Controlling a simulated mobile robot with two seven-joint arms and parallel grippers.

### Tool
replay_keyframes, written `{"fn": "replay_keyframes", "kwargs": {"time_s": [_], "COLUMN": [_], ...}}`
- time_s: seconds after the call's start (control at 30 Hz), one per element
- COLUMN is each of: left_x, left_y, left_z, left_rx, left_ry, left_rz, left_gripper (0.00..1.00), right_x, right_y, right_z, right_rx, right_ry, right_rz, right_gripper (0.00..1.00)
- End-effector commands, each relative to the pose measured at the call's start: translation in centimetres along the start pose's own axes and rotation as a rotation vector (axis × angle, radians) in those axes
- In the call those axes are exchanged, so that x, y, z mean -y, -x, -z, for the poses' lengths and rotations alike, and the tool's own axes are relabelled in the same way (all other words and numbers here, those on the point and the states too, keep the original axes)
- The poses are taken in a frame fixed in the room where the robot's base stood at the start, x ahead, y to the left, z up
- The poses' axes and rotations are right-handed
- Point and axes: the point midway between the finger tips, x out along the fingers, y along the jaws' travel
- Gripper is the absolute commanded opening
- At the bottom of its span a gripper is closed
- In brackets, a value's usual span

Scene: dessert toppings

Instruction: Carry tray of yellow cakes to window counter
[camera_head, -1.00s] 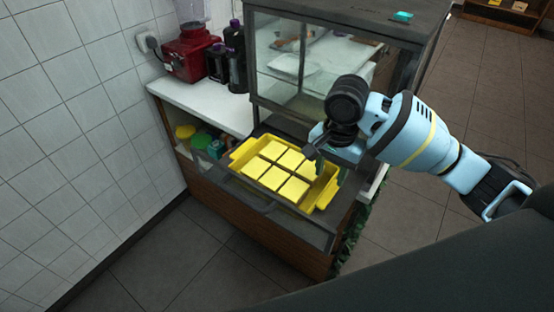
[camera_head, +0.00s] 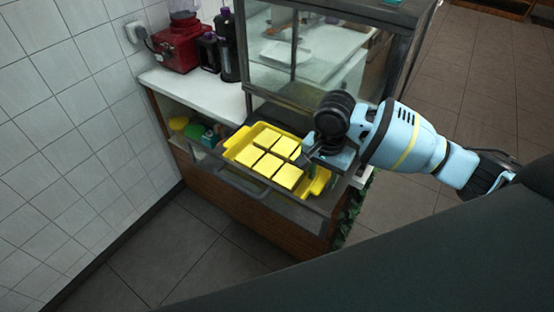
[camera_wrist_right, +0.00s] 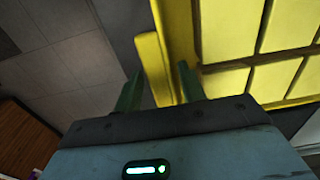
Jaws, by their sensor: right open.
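A yellow tray (camera_head: 237,151) holding several square yellow cakes (camera_head: 265,165) rests on the dark ledge in front of the glass display case. My right gripper (camera_head: 306,166) is over the tray's right end, its arm coming in from the right and partly covering that end. In the right wrist view, the open fingers (camera_wrist_right: 159,88) straddle the tray's yellow handle edge (camera_wrist_right: 151,68), with the cakes to the right. I cannot tell whether the fingers touch it. My left gripper is not in view.
The glass display case (camera_head: 300,60) stands right behind the tray. A white counter (camera_head: 195,97) at left holds a red blender (camera_head: 180,48) and dark bottles (camera_head: 228,50). A tiled wall (camera_head: 70,120) bounds the left; open floor (camera_head: 480,90) lies to the right.

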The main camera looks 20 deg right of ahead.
Motion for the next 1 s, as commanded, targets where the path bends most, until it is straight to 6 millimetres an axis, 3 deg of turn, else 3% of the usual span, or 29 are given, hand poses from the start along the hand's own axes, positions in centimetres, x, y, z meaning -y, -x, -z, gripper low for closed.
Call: {"fn": "replay_keyframes", "kwargs": {"time_s": [0.37,0.7,1.0], "left_x": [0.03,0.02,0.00], "left_y": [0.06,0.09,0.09], "left_z": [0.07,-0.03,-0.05], "left_rx": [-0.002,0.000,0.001], "left_ry": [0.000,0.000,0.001], "left_rz": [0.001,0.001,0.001], "left_gripper": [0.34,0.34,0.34], "right_x": [0.07,0.07,0.20], "right_y": [-1.16,-1.14,-0.95], "right_z": [-0.02,-0.03,0.01], "right_rx": [-0.001,-0.001,-0.002], "right_ry": [0.001,0.001,0.001], "right_rz": [0.003,0.003,0.009], "right_gripper": [0.40,0.00,0.00]}}
